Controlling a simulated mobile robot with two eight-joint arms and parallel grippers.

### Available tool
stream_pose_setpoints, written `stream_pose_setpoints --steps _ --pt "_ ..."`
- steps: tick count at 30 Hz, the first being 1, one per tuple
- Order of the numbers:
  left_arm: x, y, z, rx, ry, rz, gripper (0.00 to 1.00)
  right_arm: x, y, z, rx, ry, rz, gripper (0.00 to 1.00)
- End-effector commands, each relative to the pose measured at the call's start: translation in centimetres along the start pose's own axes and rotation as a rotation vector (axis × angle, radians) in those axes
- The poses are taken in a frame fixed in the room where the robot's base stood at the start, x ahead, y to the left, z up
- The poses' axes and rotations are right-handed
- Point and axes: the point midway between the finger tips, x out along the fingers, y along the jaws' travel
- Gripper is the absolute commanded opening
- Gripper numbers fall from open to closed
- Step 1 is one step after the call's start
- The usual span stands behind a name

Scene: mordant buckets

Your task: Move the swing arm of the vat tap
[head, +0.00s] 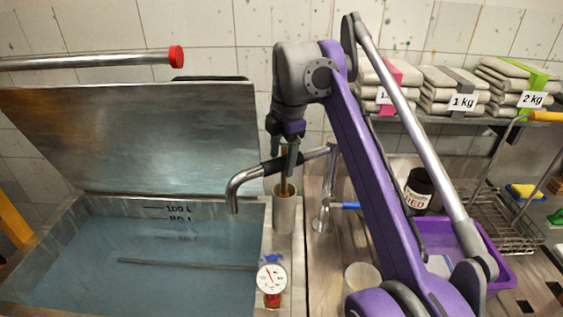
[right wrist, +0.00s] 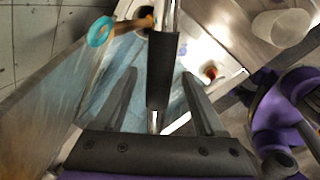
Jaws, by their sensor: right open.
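The swing arm (head: 246,176) of the vat tap is a chrome pipe with a black sleeve (head: 281,161). My right gripper (head: 290,168) points down at the black sleeve in the head view. In the right wrist view, the sleeve (right wrist: 163,72) lies between the two fingers of the open right gripper (right wrist: 159,75), with gaps on both sides. Whether the fingertips reach below the pipe is unclear. My left gripper is not in view.
A purple tub (head: 490,262) and a wire rack (head: 497,212) stand right.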

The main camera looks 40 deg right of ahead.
Motion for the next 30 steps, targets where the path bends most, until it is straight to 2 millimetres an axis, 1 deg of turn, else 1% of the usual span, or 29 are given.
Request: stream_pose_setpoints --steps 3,11,12,17,21,23,30 --pt "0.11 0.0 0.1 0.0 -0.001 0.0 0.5 0.56 -0.03 -0.01 0.0 0.0 0.0 0.72" --pt "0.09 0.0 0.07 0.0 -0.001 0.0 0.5 0.58 -0.01 -0.01 0.001 0.0 0.0 0.72" --pt "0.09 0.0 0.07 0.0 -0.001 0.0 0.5 0.58 -0.01 -0.01 0.001 0.0 0.0 0.65" --pt "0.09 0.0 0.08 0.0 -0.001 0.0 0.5 0.58 -0.01 0.0 0.001 0.0 0.0 0.36" --pt "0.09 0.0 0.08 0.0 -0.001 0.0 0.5 0.57 -0.02 0.0 0.001 0.0 0.0 0.11" --pt "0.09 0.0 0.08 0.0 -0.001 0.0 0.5 0.57 -0.02 0.0 0.001 0.0 0.0 0.0" --pt "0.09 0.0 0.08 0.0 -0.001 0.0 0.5 0.57 -0.02 0.0 0.001 0.0 0.0 0.0"
